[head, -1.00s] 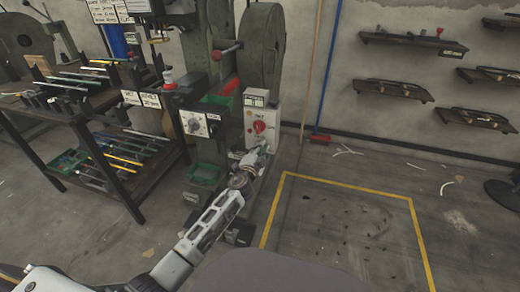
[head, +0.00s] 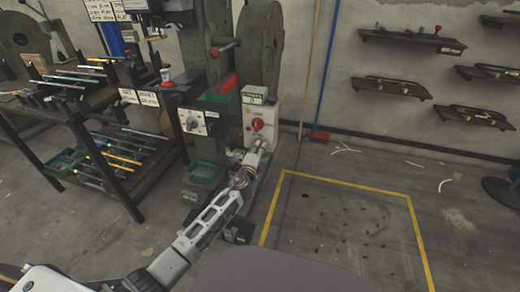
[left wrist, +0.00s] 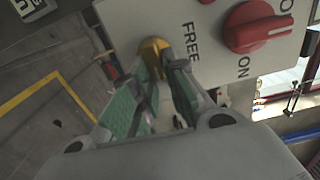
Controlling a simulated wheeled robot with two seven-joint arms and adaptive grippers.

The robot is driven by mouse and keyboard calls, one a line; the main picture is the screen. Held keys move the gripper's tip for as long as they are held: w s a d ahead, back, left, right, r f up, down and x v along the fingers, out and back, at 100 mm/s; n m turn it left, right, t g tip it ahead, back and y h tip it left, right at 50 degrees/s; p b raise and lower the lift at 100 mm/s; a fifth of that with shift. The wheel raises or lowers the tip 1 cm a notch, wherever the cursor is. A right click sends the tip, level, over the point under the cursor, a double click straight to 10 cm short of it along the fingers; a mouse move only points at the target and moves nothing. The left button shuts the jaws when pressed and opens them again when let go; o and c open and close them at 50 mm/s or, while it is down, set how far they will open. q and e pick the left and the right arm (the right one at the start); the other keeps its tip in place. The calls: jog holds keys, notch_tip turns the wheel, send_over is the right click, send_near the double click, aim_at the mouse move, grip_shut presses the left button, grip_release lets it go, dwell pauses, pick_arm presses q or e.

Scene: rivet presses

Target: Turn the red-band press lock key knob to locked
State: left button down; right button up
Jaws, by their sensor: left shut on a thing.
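The press (head: 262,45) with a red strip (head: 223,84) stands left of centre in the head view. Its white control box (head: 262,110) carries a red rotary knob (head: 257,124). My left gripper (head: 258,147) is at the lower part of this box. In the left wrist view, my left gripper (left wrist: 158,72) is shut on a small brass-yellow key knob (left wrist: 153,47) at the edge of the white panel. The word FREE is printed beside the key knob. The red knob (left wrist: 252,27) with ON beside it is to the right. The fingers partly hide the key knob. My right gripper is not in view.
A dark rack (head: 60,100) with rods and trays stands to the left. A second dial box (head: 192,122) is beside the white box. Wall shelves (head: 410,38) hang at the back right.

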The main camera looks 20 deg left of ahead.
pick_arm(q)
jog(key=shift+f, duration=0.1)
jog(key=c, duration=1.4)
grip_release()
jog(key=shift+c, duration=0.2)
jog(key=shift+s, duration=0.15)
jog(key=s, duration=1.1)
jog(key=shift+s+a, duration=0.2)
jog(key=shift+s, duration=0.15)
